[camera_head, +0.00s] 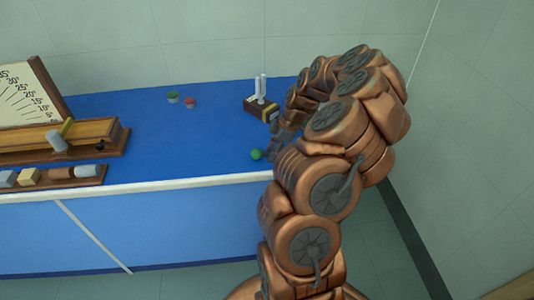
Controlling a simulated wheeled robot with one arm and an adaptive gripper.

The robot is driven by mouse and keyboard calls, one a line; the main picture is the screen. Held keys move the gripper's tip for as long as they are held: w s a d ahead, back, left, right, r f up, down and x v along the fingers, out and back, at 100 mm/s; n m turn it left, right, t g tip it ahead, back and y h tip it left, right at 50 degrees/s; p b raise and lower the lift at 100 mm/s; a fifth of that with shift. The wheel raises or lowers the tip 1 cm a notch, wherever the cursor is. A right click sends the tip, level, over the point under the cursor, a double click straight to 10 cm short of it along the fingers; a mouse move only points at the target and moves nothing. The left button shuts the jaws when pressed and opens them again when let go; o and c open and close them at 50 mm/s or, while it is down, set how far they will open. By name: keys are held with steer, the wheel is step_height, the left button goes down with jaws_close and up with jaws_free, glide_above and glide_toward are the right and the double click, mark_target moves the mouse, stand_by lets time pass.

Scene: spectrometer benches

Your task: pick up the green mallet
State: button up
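A small rounded green thing (256,154) is at the front edge of the blue bench, right beside my gripper (271,150). It looks like the green mallet's head; no handle shows clearly.
A green-topped piece (173,97) and a red-topped piece (189,102) stand farther back. Wooden instruments (95,130) fill the left. The bench middle is clear. Walls stand behind and right.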

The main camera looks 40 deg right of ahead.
jaws_close()
steer(key=shift+r, duration=0.1)
stand_by(0.3)
